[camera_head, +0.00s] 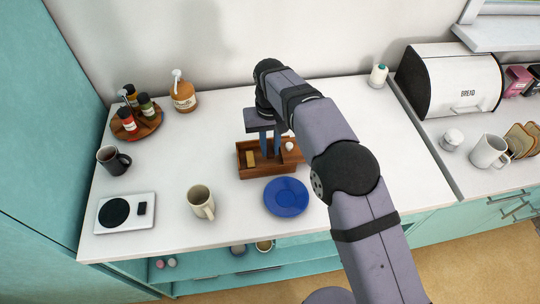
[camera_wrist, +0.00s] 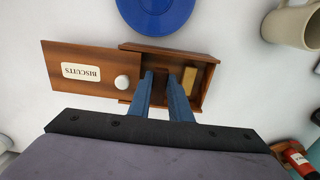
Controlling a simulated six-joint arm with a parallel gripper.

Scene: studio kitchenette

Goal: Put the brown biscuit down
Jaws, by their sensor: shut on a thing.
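My gripper (camera_wrist: 168,72) reaches down into the open part of a wooden biscuit box (camera_wrist: 208,96); in the head view my gripper (camera_head: 270,153) is over the same box (camera_head: 262,174). Its blue fingers are shut on the brown biscuit (camera_wrist: 162,69), a dark piece that shows only in part between them. Whether it touches the box floor I cannot tell. A lighter, tan biscuit (camera_wrist: 198,76) lies beside the fingers in the box; it also shows in the head view (camera_head: 250,159). The lid (camera_wrist: 82,88), marked BISCUITS with a white knob, is slid to one side.
A blue plate (camera_head: 286,197) lies just in front of the box. A cream mug (camera_head: 200,202), a scale (camera_head: 125,213), a dark mug (camera_head: 113,160) and a round spice tray (camera_head: 151,125) stand to the left. The counter between them and the box is clear.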

